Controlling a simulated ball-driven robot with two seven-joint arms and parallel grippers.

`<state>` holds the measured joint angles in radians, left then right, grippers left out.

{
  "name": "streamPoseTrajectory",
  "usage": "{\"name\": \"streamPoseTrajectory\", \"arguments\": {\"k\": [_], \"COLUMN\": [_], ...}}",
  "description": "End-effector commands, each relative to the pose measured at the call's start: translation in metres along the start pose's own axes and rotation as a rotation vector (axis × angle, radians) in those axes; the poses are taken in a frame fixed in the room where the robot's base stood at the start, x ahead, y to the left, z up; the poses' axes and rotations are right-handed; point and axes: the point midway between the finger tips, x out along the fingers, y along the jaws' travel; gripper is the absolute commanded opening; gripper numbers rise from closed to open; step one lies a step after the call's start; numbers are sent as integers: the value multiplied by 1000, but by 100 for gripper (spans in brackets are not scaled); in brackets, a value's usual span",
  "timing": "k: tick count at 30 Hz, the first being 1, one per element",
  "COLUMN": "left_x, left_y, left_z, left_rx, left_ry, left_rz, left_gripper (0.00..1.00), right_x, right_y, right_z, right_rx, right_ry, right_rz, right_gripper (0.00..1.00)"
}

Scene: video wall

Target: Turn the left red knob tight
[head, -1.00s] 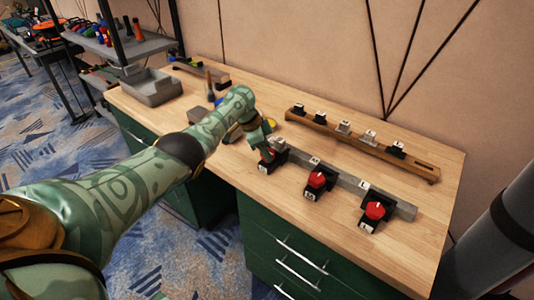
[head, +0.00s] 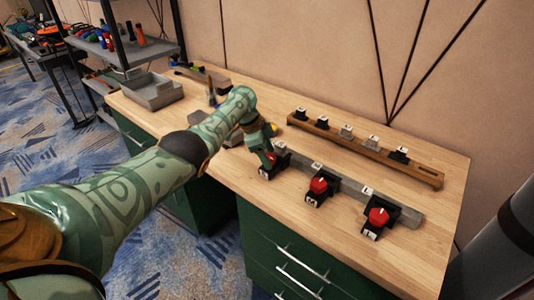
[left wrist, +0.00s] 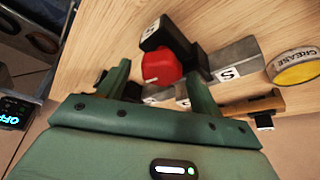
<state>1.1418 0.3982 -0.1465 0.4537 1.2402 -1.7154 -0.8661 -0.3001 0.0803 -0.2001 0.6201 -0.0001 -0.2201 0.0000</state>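The left red knob (head: 271,160) sits on a black base at the left end of a grey rail (head: 345,186) on the wooden bench. In the head view my left gripper (head: 267,154) is right at this knob and partly hides it. In the left wrist view the red knob (left wrist: 162,67) lies between and just beyond the two green fingertips of my left gripper (left wrist: 158,72). The fingers are apart, with a visible gap on the left side of the knob. Contact cannot be made out. My right gripper is out of view.
A middle red knob (head: 318,185) and a right red knob (head: 378,216) stand farther along the rail. A wooden rack (head: 370,150) with small blocks lies behind. A grease tin (left wrist: 294,68) is near the gripper. A grey tray (head: 152,92) stands at the back left.

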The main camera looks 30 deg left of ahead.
Motion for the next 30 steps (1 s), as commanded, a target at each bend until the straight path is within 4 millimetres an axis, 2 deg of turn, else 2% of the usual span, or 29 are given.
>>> {"name": "streamPoseTrajectory", "arguments": {"k": [8, 11, 14, 24, 30], "left_x": [-1, -11, -31, -124, -155], "left_y": [0, 0, -1, -1, -1], "left_z": [0, 0, -2, -3, -2], "left_rx": [-1, -1, -1, 1, -1], "left_ry": [-1, 0, 2, 2, 1], "left_rz": [-1, -2, -6, -6, -2], "left_gripper": [65, 65, 65, 65, 65], "right_x": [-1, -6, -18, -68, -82], "right_y": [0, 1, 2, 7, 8], "right_z": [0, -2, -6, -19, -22], "right_rx": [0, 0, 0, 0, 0], "right_ry": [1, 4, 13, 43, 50], "right_rz": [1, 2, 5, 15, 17], "right_gripper": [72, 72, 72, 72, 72]}}
